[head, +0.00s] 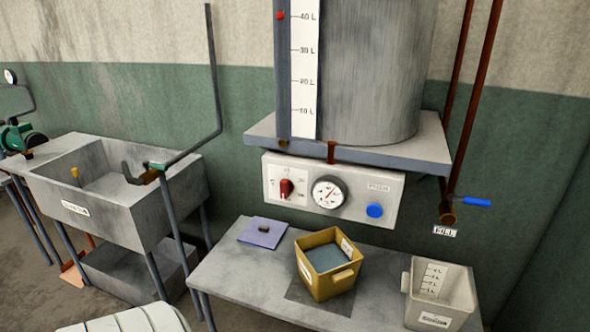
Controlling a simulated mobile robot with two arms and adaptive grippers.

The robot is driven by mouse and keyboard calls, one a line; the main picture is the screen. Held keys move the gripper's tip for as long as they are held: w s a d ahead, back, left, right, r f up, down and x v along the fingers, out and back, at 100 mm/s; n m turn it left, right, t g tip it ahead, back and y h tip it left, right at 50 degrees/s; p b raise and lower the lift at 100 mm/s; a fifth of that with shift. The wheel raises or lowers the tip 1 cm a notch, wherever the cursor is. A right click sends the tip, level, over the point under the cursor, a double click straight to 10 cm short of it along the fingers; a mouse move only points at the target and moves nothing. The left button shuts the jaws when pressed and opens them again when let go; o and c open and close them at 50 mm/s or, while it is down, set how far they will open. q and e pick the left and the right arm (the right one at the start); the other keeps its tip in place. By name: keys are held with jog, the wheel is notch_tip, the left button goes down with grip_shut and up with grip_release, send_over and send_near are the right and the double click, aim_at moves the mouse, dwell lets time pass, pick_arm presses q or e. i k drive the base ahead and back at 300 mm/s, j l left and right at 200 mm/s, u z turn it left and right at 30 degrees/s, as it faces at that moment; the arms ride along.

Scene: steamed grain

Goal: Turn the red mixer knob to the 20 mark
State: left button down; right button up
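The red mixer knob (286,188) sits at the left end of a white control panel (350,206) under the big grey tank. Small marks surround the knob, too small to read surely, so I cannot tell which one it points to. Its grip looks roughly upright. A round dial gauge (329,192) is right of the knob, and a blue button (375,210) is farther right. Neither of my grippers shows in the head view, and nothing touches the knob.
Below the panel, a grey table (230,280) bears a yellow bin (318,284), a purple pad (262,233) and a pale measuring container (438,296). A blue-handled valve (476,202) is at right. A sink (120,208) stands left. The space before the panel looks clear.

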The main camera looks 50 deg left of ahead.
aim_at(286, 186)
jog(key=u, duration=1.45)
